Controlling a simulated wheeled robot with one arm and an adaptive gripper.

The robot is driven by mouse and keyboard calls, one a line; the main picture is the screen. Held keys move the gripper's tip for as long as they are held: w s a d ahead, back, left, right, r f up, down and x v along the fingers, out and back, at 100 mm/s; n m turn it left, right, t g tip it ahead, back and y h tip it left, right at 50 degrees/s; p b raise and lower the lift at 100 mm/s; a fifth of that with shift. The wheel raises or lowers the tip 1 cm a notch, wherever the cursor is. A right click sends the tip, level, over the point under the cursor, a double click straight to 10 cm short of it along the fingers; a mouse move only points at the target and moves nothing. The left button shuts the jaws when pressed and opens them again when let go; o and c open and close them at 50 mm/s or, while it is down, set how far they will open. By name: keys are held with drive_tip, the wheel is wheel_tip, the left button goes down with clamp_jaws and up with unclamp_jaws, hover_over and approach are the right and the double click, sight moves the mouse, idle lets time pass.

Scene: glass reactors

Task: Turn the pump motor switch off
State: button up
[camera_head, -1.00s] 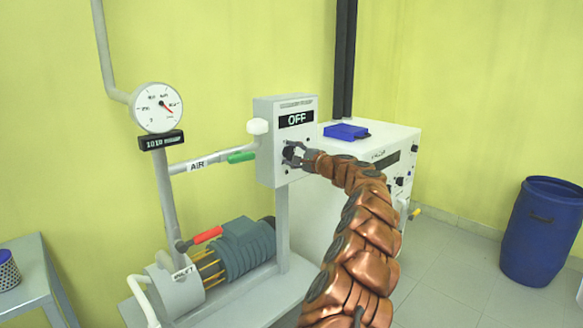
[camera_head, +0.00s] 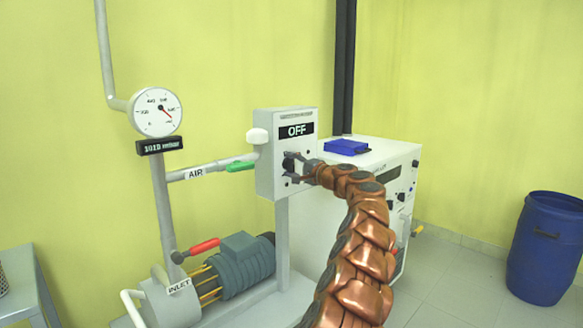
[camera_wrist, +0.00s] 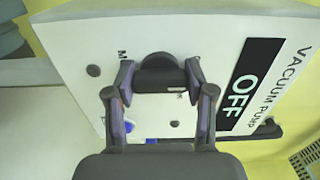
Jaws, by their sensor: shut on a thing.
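The pump control box (camera_head: 285,118) is a light grey box on a post, with a black display (camera_head: 296,130) reading OFF. The display also shows OFF in the wrist view (camera_wrist: 243,88), beside the words VACUUM PUMP. The pump motor switch (camera_wrist: 158,62) is a dark round knob on the box's front face, below the display. My gripper (camera_head: 296,163) is at the knob, and in the wrist view its two fingers (camera_wrist: 158,80) are closed on the knob's sides. The knob's far side and part of its label are hidden by my gripper.
A pressure gauge (camera_head: 156,112) stands left of the box, with an AIR pipe (camera_head: 192,173) and green-handled valve. The motor (camera_head: 245,262) and a red handle (camera_head: 205,246) are below. A white cabinet (camera_head: 385,160) carrying a blue item (camera_head: 346,147) stands right. A blue barrel (camera_head: 543,250) is far right.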

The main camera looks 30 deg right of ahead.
drive_tip(key=o, duration=1.2)
drive_tip(key=shift+c, duration=0.2)
drive_tip(key=shift+v, duration=1.35)
drive_tip(key=v, duration=0.9)
drive_tip(key=shift+s, duration=0.15)
